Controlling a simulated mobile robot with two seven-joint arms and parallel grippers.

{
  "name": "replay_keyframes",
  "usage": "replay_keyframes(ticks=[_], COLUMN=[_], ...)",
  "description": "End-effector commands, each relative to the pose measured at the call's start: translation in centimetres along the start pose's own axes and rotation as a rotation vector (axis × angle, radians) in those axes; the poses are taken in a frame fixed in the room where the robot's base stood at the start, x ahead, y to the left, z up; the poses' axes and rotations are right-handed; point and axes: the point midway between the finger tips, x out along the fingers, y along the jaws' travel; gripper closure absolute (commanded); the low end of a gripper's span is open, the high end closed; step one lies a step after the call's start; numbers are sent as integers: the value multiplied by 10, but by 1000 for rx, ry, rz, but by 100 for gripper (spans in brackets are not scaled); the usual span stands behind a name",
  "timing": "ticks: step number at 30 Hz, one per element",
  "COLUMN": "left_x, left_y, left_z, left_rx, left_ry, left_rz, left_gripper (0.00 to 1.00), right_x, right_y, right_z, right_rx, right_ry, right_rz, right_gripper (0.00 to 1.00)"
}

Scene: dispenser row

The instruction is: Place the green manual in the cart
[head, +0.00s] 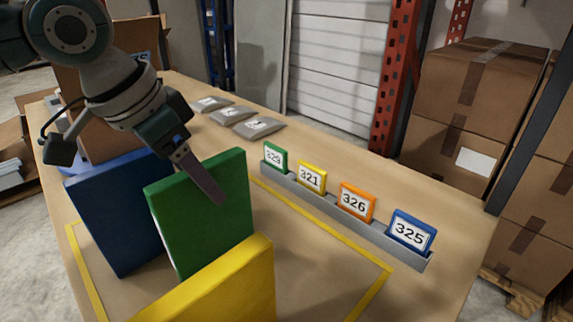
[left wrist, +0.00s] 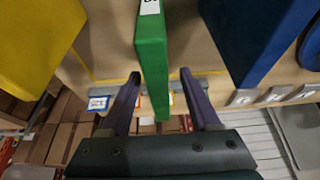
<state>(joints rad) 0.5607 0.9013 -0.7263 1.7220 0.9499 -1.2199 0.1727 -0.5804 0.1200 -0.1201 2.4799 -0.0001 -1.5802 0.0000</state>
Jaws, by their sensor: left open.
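The green manual (head: 208,222) stands upright on the table, between a blue manual and a yellow manual. My left gripper (head: 203,186) is at its upper part, with one finger visible across its front face. In the left wrist view the green manual (left wrist: 152,52) lies between the two spread fingers of the open left gripper (left wrist: 160,76), with gaps at both sides. The far finger is hidden in the head view. My right gripper is not in view. I cannot make out a cart in either view.
The blue manual (head: 118,215) and yellow manual (head: 225,290) stand close on either side. A grey rail (head: 330,212) with several numbered cards lies to the right. Grey packets (head: 232,113) lie behind on the table. Cardboard boxes (head: 470,90) are stacked beyond the table.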

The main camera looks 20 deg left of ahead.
Motion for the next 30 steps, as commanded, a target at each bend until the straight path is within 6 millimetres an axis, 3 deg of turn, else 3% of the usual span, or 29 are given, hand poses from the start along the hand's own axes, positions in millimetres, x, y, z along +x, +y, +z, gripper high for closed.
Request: replay_keyframes(ticks=[4, 8, 30], left_x=[26, 37, 42], left_y=[2, 2, 2], left_z=[2, 1, 3], left_rx=[-1, 0, 1], left_ry=[-1, 0, 0], left_rz=[1, 0, 1], left_gripper=[38, 38, 38], right_x=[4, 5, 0], right_y=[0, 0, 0], right_z=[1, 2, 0], right_rx=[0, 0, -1], right_ry=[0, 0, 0], right_rz=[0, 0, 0], right_gripper=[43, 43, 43])
